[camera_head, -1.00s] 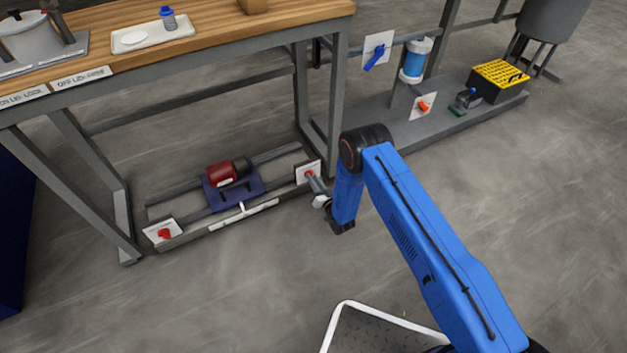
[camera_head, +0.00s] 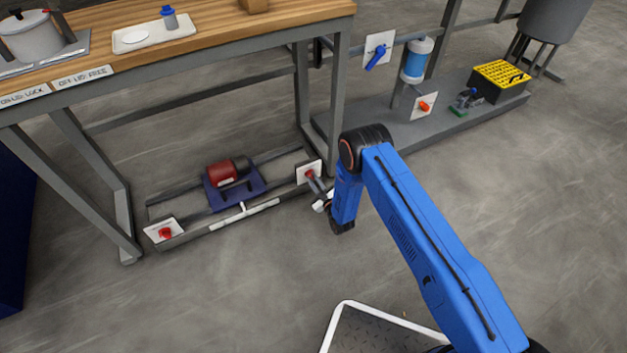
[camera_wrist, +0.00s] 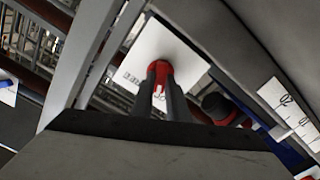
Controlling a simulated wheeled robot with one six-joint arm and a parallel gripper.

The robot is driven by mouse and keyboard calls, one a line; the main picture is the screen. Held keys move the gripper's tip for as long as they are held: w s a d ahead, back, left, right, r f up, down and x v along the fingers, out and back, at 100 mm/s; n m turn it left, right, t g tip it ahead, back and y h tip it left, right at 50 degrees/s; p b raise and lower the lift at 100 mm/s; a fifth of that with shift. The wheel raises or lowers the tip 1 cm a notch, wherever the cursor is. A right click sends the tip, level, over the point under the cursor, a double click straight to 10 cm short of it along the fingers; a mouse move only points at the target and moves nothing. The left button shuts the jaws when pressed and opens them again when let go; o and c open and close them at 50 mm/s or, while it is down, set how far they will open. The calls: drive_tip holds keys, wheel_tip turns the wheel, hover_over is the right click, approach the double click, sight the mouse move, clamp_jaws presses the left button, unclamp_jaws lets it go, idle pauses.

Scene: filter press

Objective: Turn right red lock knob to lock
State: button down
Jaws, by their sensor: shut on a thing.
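The right red lock knob (camera_head: 309,174) sits on a white plate (camera_head: 317,165) at the right end of the low rail under the bench. My gripper (camera_head: 312,178) reaches it from the right in the head view. In the wrist view my gripper (camera_wrist: 162,92) has its two dark fingers shut on the red knob (camera_wrist: 158,70), in front of the white plate (camera_wrist: 164,42). The fingers partly cover the knob and the lettering on the plate. The left red knob (camera_head: 165,233) sits on its own white plate at the rail's left end.
A red motor-like part (camera_head: 222,172) on a blue carriage (camera_head: 240,192) stands on the rail between the knobs. A bench leg (camera_head: 339,95) rises close to my arm. An orange knob (camera_head: 424,106) and a blue lever (camera_head: 376,58) are farther back.

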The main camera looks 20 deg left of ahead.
drive_tip(key=shift+n, duration=0.6)
drive_tip(key=c, duration=1.7)
unclamp_jaws()
drive_tip(key=shift+s+d, duration=0.1)
drive_tip(key=v, duration=1.7)
drive_tip(key=shift+s, duration=0.15)
